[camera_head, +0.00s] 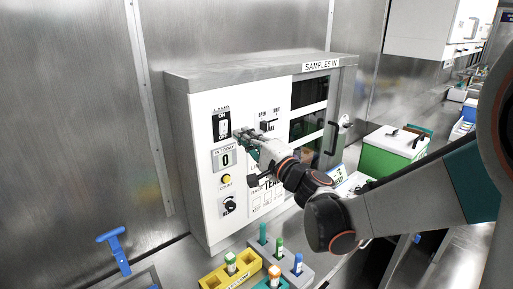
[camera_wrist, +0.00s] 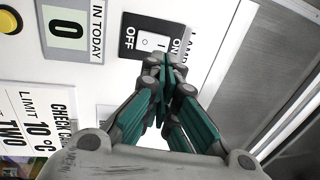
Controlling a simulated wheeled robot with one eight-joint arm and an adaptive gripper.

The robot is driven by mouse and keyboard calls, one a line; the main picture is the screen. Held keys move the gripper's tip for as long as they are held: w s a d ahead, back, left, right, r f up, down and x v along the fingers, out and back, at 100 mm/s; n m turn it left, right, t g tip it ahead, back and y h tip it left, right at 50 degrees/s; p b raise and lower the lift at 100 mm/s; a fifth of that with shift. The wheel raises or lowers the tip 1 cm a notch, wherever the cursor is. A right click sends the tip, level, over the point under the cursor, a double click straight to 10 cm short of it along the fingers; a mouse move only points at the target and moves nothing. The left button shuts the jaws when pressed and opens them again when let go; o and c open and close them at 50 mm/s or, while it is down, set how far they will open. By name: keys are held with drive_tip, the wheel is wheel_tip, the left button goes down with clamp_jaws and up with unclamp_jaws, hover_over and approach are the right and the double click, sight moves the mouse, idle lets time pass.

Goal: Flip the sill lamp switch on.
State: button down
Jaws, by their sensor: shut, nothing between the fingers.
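The sill lamp switch (camera_head: 222,126) is a white rocker on a black plate, under a LAMP label on the white front panel of the SAMPLES IN cabinet. In the wrist view the rocker (camera_wrist: 150,43) sits between the words OFF and ON; I cannot tell which side is pressed in. My gripper (camera_head: 242,134) is just right of the switch plate in the head view, its fingers pointing at the panel. In the wrist view my gripper (camera_wrist: 165,62) is shut and empty, with its tips over the plate's edge by the rocker. Whether they touch it is unclear.
Below the switch are an IN TODAY counter (camera_head: 226,158), a yellow button (camera_head: 227,179) and a black knob (camera_head: 228,205). Another black switch (camera_head: 267,126) is to the right. Colored tube racks (camera_head: 215,281) stand in front. A green-and-white box (camera_head: 392,150) stands at right.

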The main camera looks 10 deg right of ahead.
sight(228, 123)
drive_tip(key=x, duration=0.4)
drive_tip(key=shift+w+a+r+b, duration=0.1)
drive_tip(key=shift+w+a+b, duration=0.05)
drive_tip(key=shift+w+b, duration=0.15)
drive_tip(key=shift+w+a+r+g+p, duration=0.3)
drive_tip(key=shift+g+p, duration=0.1)
drive_tip(key=shift+p, duration=0.55)
drive_tip(key=shift+s+f, duration=0.1)
drive_tip(key=shift+d, duration=0.1)
